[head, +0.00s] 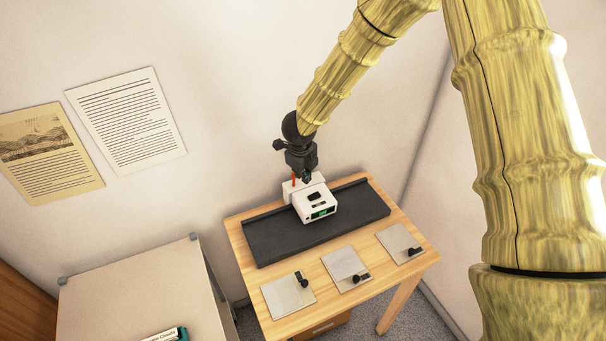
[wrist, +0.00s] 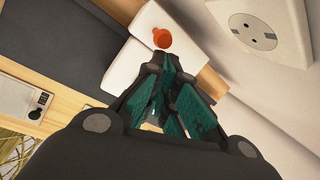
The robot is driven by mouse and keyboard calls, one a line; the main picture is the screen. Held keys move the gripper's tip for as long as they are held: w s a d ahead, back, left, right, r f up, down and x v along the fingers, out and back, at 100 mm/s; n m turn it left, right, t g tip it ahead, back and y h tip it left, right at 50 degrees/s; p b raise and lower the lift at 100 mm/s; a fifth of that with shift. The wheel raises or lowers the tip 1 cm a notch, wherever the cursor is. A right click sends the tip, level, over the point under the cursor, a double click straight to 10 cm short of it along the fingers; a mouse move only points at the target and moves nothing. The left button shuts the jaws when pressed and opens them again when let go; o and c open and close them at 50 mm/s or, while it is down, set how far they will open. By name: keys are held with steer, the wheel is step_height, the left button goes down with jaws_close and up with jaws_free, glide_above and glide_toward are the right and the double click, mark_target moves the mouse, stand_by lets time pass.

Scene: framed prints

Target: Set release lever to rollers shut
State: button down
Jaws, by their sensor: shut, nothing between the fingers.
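A white machine (head: 315,203) with a small green display and a dark patch on top stands on a dark mat on the wooden table. An orange-red lever (head: 293,180) rises at its back left. In the wrist view the lever's round orange end (wrist: 162,38) shows above white housing (wrist: 150,60). My gripper (head: 305,177) is over the back of the machine, just right of the lever. In the wrist view its teal-padded fingers (wrist: 160,75) are together and empty, close to the lever's end. Whether they touch the machine or lever, I cannot tell.
The dark mat (head: 270,238) lies along the table's back. Several grey plates with black pieces, one being the left plate (head: 288,296), line the front. A beige cabinet (head: 140,290) stands at left. A wall socket (wrist: 257,30) shows in the wrist view.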

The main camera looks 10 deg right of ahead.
steer(key=shift+r, duration=0.45)
steer(key=shift+r+p, duration=0.1)
steer(key=shift+p, duration=0.25)
steer(key=w+a+r+p, duration=0.2)
steer(key=w+r+p, duration=0.1)
steer(key=r+p, duration=0.5)
steer(key=shift+w+r, duration=0.35)
steer(key=shift+w, duration=0.05)
steer(key=shift+a, duration=0.1)
stand_by(0.3)
